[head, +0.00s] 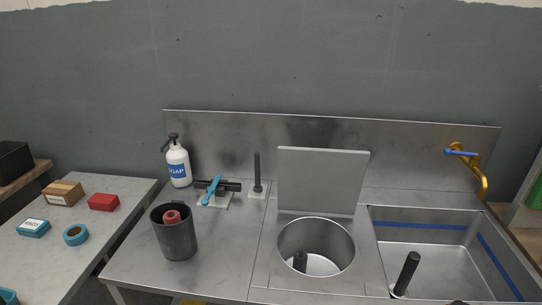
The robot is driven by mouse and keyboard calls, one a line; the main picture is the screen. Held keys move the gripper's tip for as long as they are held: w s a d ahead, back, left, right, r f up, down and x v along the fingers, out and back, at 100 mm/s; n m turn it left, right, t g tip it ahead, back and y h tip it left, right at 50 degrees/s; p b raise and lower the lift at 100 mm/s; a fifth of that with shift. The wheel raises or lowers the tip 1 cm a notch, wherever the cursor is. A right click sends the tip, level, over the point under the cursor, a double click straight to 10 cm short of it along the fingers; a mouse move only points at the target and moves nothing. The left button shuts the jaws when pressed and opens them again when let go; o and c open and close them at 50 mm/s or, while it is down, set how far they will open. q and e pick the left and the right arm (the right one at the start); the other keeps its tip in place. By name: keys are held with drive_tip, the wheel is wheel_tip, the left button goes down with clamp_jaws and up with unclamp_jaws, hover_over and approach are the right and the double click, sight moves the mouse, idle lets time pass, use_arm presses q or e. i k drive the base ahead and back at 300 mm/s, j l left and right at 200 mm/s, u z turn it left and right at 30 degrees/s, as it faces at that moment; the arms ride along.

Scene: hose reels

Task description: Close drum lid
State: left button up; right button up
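The drum (285,238) is a round metal well set into the steel counter, open at the top. Its lid (322,180) is a flat grey square plate standing upright behind the opening, so the lid is open. Neither of my grippers can be made out in the head view.
Left of the drum stand a dark cup (177,235) with a red item inside, a soap bottle (178,167), a blue-handled fixture (212,191) and a black post (257,174). A sink (440,262) with a brass tap (481,180) lies right. Counter around the drum is clear.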

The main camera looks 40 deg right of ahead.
sight(326, 181)
drive_tip(key=z, duration=1.55)
drive_tip(key=i+j, duration=0.4)
drive_tip(key=j+u, duration=0.05)
